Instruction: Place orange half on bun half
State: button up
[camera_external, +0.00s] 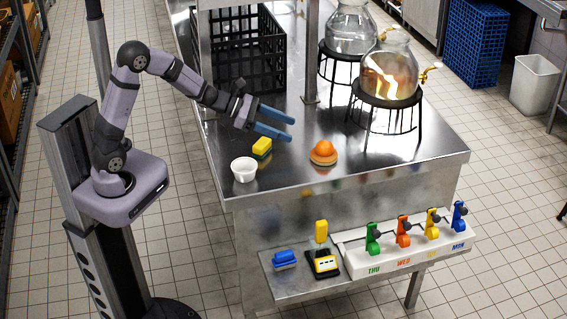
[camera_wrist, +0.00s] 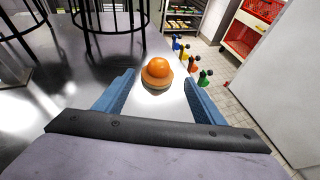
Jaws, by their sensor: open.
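The orange half (camera_external: 324,147) rests on top of the bun half (camera_external: 323,158) on the steel counter, dome up. In the wrist view the orange half (camera_wrist: 159,67) sits on the bun half (camera_wrist: 157,80), ahead of my fingers and roughly between their tips in the picture. My gripper (camera_external: 290,128) is open and empty, above the counter to the left of the orange half and apart from it. Both blue fingers of my gripper (camera_wrist: 160,88) show in the wrist view, spread wide.
A white bowl (camera_external: 244,170) and a yellow sponge (camera_external: 262,147) stand left of the bun. A black crate (camera_external: 243,50) is behind. Glass dispensers on black stands (camera_external: 388,98) are at the back right. Coloured levers (camera_external: 403,232) line a lower shelf in front.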

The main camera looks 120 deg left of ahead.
jog(key=w+d+m, duration=0.1)
jog(key=d, duration=0.1)
jog(key=w+d+m+h, duration=0.1)
jog(key=d, duration=0.1)
jog(key=w+d+f+m+h, duration=0.1)
jog(key=d, duration=0.1)
jog(key=shift+d, duration=0.15)
jog(key=d+f+m+g+h, duration=0.2)
jog(key=d+f+m+h, duration=0.15)
jog(key=d+m, duration=0.6)
jog(key=d+f+m+g+h, duration=0.25)
jog(key=d+m+h, duration=0.2)
jog(key=d, duration=1.05)
jog(key=s+d+f+m+g+y, duration=0.2)
jog(key=s+d+m+g, duration=0.2)
jog(key=s+m, duration=0.3)
jog(key=s+d+f+m+g+y, duration=0.3)
jog(key=s+d+m, duration=0.3)
jog(key=m, duration=1)
jog(key=shift+s+g, duration=0.45)
jog(key=shift+s, duration=0.75)
jog(key=shift+d+r, duration=0.1)
notch_tip(320, 180, up, 4)
jog(key=p, duration=0.4)
jog(key=shift+r, duration=0.25)
